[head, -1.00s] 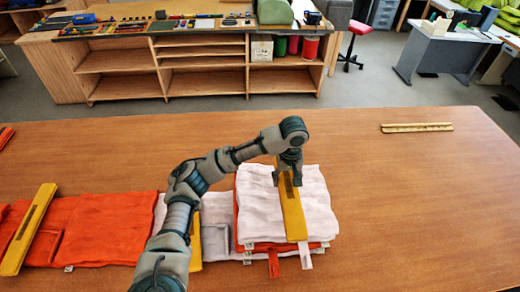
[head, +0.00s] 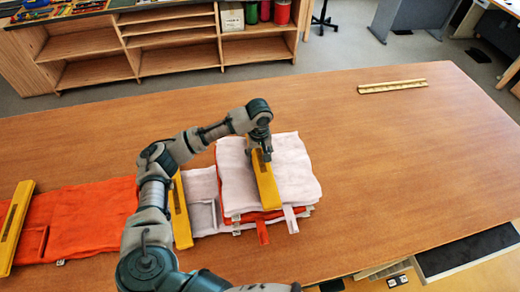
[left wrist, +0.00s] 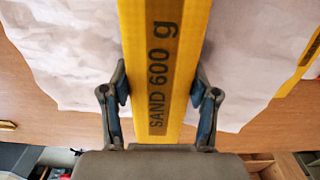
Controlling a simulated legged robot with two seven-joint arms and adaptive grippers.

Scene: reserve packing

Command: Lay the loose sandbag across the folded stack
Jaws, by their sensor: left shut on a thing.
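The loose sandbag (head: 266,187) is a yellow strip lying lengthwise from back to front over the folded stack (head: 301,173), which has white cloth on top and orange layers below. My left gripper (head: 262,154) is shut on the sandbag near its back end. In the left wrist view the sandbag (left wrist: 160,45) reads "SAND 600 g" and passes between the fingers of the left gripper (left wrist: 160,88). White cloth (left wrist: 60,60) lies behind it. Whether the bag's full weight rests on the cloth I cannot tell. My right gripper is out of view.
An orange and white cloth (head: 95,215) extends left of the stack, with yellow sandbags on it at the far left (head: 14,228) and beside the stack (head: 181,212). A yellow ruler-like strip (head: 392,86) lies at the back right. The table's right side (head: 410,160) is clear.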

